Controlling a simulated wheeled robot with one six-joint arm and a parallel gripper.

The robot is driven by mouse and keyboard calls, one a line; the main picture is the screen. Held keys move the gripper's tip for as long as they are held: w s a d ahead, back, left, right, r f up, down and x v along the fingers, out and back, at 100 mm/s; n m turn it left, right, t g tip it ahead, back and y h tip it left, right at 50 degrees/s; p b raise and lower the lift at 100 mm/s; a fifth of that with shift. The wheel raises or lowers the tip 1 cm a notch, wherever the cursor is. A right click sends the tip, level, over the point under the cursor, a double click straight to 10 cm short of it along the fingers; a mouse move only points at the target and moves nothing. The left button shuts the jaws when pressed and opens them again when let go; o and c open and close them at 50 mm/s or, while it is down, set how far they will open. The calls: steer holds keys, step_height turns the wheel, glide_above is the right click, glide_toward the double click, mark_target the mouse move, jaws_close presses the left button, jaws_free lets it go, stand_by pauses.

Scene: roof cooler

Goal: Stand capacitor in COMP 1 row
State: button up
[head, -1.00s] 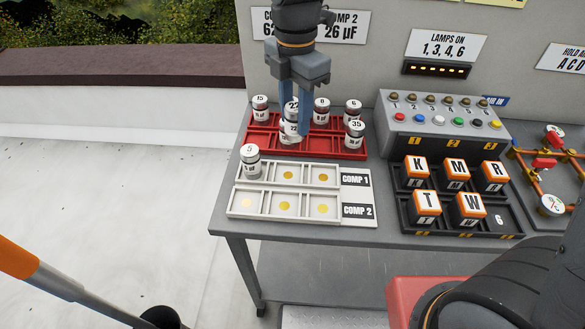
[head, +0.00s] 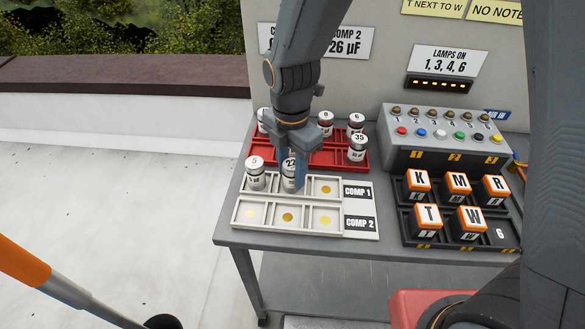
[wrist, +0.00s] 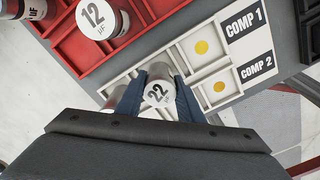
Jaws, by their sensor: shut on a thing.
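The white tray (head: 363,208) has a COMP 1 row at the back and a COMP 2 row at the front. My gripper (head: 294,181) is shut on the capacitor marked 22 (head: 289,168). It holds it upright at the middle cell of the COMP 1 row; whether its base touches the cell is hidden. In the wrist view the 22 capacitor (wrist: 158,93) sits between my two blue fingers. A capacitor marked 5 (head: 255,175) stands in the left COMP 1 cell. The right COMP 1 cell (head: 326,189) is empty, with a gold dot.
The COMP 2 cells are empty. A dark tray with lettered blocks (head: 427,222) and a lamp and button panel (head: 440,140) stand to the right.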

steer(key=shift+f, duration=0.15)
steer(key=o, duration=1.1)
step_height(320, 180, up, 12)
steer(key=shift+r+b, duration=0.15)
steer(key=shift+b, duration=0.95)
